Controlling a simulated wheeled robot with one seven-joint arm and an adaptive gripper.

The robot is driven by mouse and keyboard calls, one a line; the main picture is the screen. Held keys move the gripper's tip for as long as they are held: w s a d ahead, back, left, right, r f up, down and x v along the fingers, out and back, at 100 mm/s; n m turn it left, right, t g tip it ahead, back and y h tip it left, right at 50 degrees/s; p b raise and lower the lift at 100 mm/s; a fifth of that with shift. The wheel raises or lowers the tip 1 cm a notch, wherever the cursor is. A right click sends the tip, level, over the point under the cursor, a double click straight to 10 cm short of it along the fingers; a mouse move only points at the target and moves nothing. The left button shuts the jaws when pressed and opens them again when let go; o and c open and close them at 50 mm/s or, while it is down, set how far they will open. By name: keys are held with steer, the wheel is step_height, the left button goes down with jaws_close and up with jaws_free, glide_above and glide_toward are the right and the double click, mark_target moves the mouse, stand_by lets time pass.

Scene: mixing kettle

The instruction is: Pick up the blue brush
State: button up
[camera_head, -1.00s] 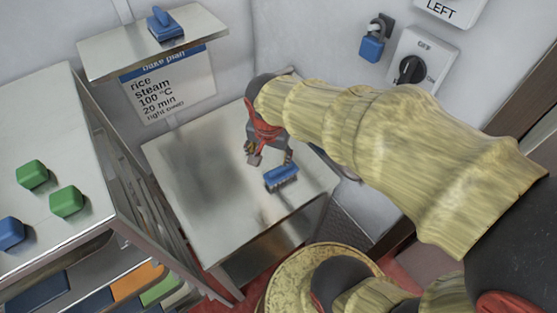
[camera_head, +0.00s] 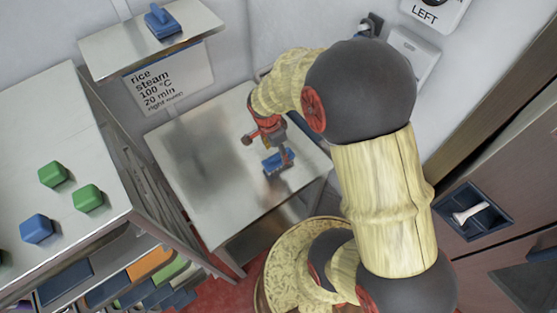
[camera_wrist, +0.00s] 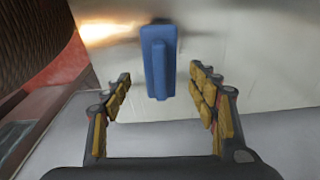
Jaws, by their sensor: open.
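The blue brush (camera_head: 278,160) lies on the metal table (camera_head: 205,180) in the head view, near the table's right side. In the wrist view the blue brush (camera_wrist: 158,62) shows its blue back and raised handle, lengthwise ahead of my fingers. My gripper (camera_head: 268,146) is just above and beside the brush, and a finger partly covers it in the head view. In the wrist view my gripper (camera_wrist: 163,92) is open, with one finger on each side and the brush's near end roughly centred between the tips. I cannot tell whether anything touches.
A shelf (camera_head: 110,55) above the table holds another blue brush-like object (camera_head: 161,20). A cabinet at left (camera_head: 60,115) carries green (camera_head: 88,198) and blue (camera_head: 37,229) blocks. A wall panel with a niche (camera_head: 478,212) is at right. The table's left part is clear.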

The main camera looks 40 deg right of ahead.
mark_target(278, 159)
steer(key=f, duration=0.2)
steer(key=shift+d+f, duration=0.25)
steer(key=shift+f, duration=0.15)
steer(key=c, duration=1.3)
